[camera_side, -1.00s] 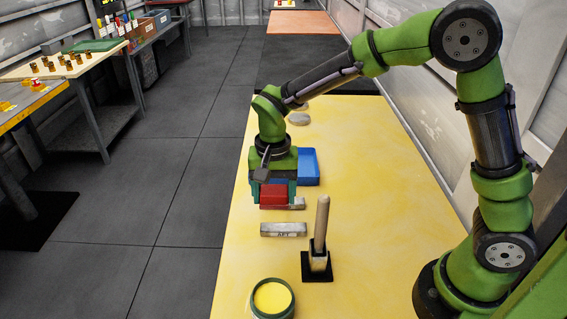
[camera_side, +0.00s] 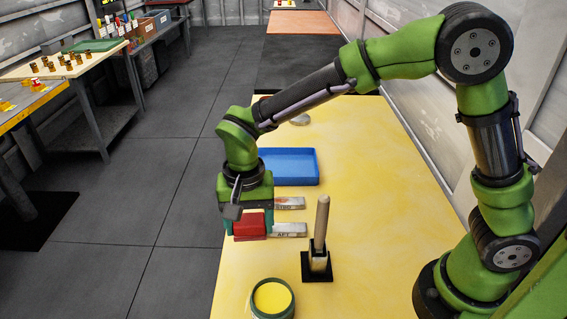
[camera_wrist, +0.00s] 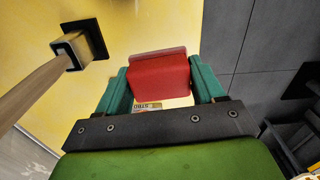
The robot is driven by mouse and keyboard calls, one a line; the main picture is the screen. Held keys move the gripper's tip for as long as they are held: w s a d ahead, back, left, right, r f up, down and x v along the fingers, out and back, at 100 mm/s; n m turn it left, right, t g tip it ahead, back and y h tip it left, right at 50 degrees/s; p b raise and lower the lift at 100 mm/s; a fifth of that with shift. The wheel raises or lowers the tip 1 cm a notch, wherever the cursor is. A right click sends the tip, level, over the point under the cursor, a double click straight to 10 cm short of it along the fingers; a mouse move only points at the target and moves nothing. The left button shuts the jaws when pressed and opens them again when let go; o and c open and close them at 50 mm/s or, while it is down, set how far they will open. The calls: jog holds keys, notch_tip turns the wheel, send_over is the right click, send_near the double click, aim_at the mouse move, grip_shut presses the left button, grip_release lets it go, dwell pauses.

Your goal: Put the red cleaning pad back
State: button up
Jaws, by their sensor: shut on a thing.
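The red cleaning pad (camera_side: 250,224) is a red block held between the fingers of my gripper (camera_side: 248,228). In the side view it is over the left edge area of the yellow table, in front of the blue tray. In the wrist view the red pad (camera_wrist: 160,76) sits between the two teal fingers of my gripper (camera_wrist: 164,88). I cannot tell how high it is above the table. The blue tray (camera_side: 305,167) lies behind my gripper, and the part of it that shows looks empty.
Two pale labelled blocks (camera_side: 290,203) (camera_side: 288,230) lie just right of my gripper. A wooden-handled tool (camera_side: 321,222) stands upright in a black holder. A green-rimmed tub (camera_side: 271,297) with yellow contents is at the front. The right half of the yellow table (camera_side: 390,220) is clear.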

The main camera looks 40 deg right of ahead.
aim_at(251, 268)
jog(key=shift+s+a, duration=0.2)
jog(key=shift+a, duration=0.4)
jog(key=shift+f+m, duration=0.4)
notch_tip(251, 268, down, 9)
jog(key=shift+f, duration=0.1)
jog(key=o, duration=1)
